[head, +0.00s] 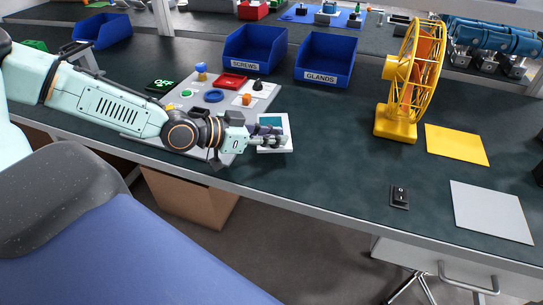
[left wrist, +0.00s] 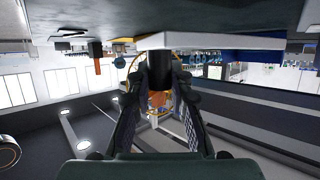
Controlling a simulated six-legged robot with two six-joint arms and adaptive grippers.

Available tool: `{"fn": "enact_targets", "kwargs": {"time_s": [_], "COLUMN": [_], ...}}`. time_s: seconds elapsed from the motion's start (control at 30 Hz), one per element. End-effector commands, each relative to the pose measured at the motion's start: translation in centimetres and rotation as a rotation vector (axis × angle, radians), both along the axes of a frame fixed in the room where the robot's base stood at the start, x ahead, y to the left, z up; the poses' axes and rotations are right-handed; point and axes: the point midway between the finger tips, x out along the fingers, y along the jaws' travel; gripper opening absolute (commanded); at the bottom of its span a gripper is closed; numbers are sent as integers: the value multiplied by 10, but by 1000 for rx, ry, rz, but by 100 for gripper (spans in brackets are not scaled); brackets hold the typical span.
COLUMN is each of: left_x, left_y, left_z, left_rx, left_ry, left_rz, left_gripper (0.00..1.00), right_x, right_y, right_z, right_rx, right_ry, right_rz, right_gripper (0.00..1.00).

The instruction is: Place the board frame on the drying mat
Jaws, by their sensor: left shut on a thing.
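The board frame, a white frame with a teal panel (head: 283,147), is at the left gripper's fingertips, near the table's front edge beside the grey panel. My left gripper (head: 273,142) is shut on it, seemingly by a dark part. The left wrist view shows the fingers around a dark post (left wrist: 159,72) under the white slab (left wrist: 210,41); I cannot tell whether the frame touches the table. A yellow mat (head: 457,145) lies right of the yellow fan, and a pale grey mat (head: 492,212) lies nearer the front; which is the drying mat is not marked. My right gripper is out of view.
The yellow fan (head: 397,121) stands between the frame and the yellow mat. A black switch (head: 399,196) lies near the front edge. Blue bins marked SCREWS (head: 252,57) and GLANDS (head: 320,77) stand behind. The table between frame and switch is clear.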

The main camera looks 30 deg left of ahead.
Motion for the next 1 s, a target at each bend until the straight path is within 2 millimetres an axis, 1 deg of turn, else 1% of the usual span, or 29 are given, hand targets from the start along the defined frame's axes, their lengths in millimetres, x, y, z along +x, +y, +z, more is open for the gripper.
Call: {"fn": "enact_targets", "kwargs": {"time_s": [0.03, 0.27, 0.53, 0.6, 0.83, 0.97, 1.0], "left_x": [0, 2, 3, 3, 3, 3, 3], "left_y": [-1, -1, -1, -1, -1, -1, -1], "left_z": [-10, -19, -49, -51, -49, -52, -52], "left_rx": [3, 2, 2, 1, 0, 1, 0], "left_ry": [0, -1, 0, -1, -1, -2, 0], "left_rz": [-2, -3, -3, -3, -3, -2, -2], "left_gripper": [0, 0, 0, 0, 0, 0, 23], "right_x": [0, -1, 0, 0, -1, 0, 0], "right_y": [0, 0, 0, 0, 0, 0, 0], "right_z": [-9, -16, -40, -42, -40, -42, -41], "right_rx": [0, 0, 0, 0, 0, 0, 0], "right_ry": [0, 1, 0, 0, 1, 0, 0], "right_rz": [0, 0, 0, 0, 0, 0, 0], "right_gripper": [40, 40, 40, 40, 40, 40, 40]}}
